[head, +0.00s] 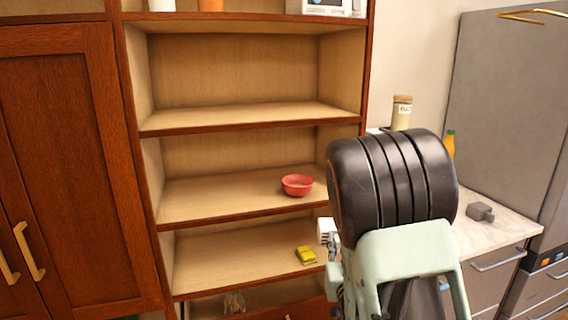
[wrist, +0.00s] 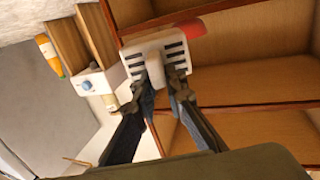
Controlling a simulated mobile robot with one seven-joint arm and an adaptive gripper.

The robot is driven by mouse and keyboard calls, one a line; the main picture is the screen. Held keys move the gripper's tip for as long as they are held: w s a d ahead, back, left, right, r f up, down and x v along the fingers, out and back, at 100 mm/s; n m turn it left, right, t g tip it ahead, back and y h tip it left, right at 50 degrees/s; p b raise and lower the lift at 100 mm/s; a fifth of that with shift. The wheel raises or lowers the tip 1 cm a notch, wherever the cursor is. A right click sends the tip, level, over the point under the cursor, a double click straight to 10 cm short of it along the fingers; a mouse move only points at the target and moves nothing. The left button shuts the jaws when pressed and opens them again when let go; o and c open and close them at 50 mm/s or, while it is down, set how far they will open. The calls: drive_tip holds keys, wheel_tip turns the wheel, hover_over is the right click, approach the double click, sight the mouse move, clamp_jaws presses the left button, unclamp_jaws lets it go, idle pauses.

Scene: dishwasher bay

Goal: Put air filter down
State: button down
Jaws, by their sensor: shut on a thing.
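The air filter (wrist: 135,62), a white block with rows of dark slots, is held between the fingertips of my gripper (wrist: 167,84) in the wrist view. A small white part of the air filter (head: 326,229) also shows in the head view, left of my dark arm, in front of the shelf unit's right side. My gripper is shut on the filter. My arm hides most of the gripper in the head view. I cannot tell whether the filter touches a shelf.
A wooden shelf unit (head: 250,211) holds a red bowl (head: 297,185) on one shelf and a yellow item (head: 305,255) below it. The left parts of these shelves are clear. A counter (head: 488,233) at right bears a grey object (head: 480,212) and a jar (head: 401,113).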

drive_tip(key=shift+d+r, duration=0.1)
drive_tip(key=shift+r, duration=0.05)
drive_tip(key=shift+r, duration=0.35)
drive_tip(key=r+p, duration=0.4)
drive_tip(key=shift+a+r, duration=0.2)
drive_tip(key=shift+r, duration=0.1)
drive_tip(key=shift+r+p, duration=0.35)
drive_tip(key=shift+p, duration=0.15)
drive_tip(key=shift+w+d, duration=0.1)
drive_tip(key=shift+d, duration=0.1)
